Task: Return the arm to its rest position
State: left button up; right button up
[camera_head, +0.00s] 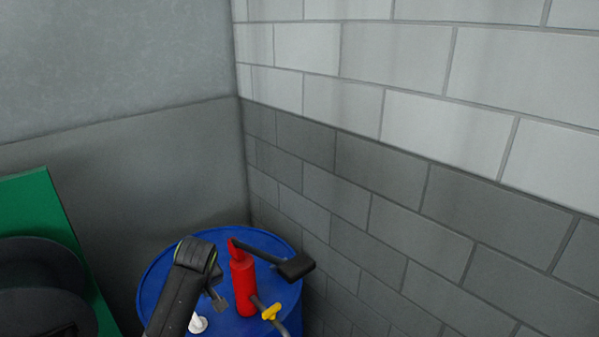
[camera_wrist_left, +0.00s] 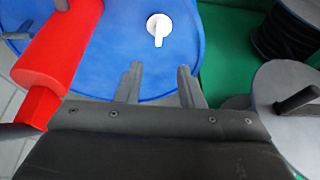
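My left arm (camera_head: 180,290) rises from the bottom of the head view and bends over the blue drum top. My left gripper (camera_head: 218,299) points down beside the red cylinder, on its left. In the left wrist view the two fingers of this gripper (camera_wrist_left: 160,78) are apart with nothing between them. A small white knob-like part (camera_wrist_left: 158,27) lies past the fingertips on the drum. My right gripper is not in view.
A blue drum (camera_head: 157,268) stands in the wall corner. On it is a red cylinder (camera_head: 243,285) with a black lever and a yellow handle (camera_head: 271,312). A green structure (camera_head: 30,215) with dark spools (camera_head: 40,275) is at left. A block wall (camera_head: 400,195) is at right.

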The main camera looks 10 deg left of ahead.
pick_arm(q)
jog(key=s+f+m, duration=0.2)
jog(key=s+f, duration=0.4)
jog(key=s, duration=0.2)
jog(key=s+d+f+m+h, duration=0.15)
jog(key=s+m, duration=0.55)
jog(key=s, duration=1.9)
notch_tip(320, 180, down, 30)
jog(key=a+f+b, duration=0.1)
jog(key=b, duration=0.4)
jog(key=s+d+f+g+h+b, duration=0.1)
jog(key=s+f+b, duration=0.3)
jog(key=s+f, duration=1.1)
notch_tip(320, 180, down, 4)
jog(key=shift+g+b, duration=0.35)
jog(key=shift+g, duration=0.05)
jog(key=shift+d, duration=0.1)
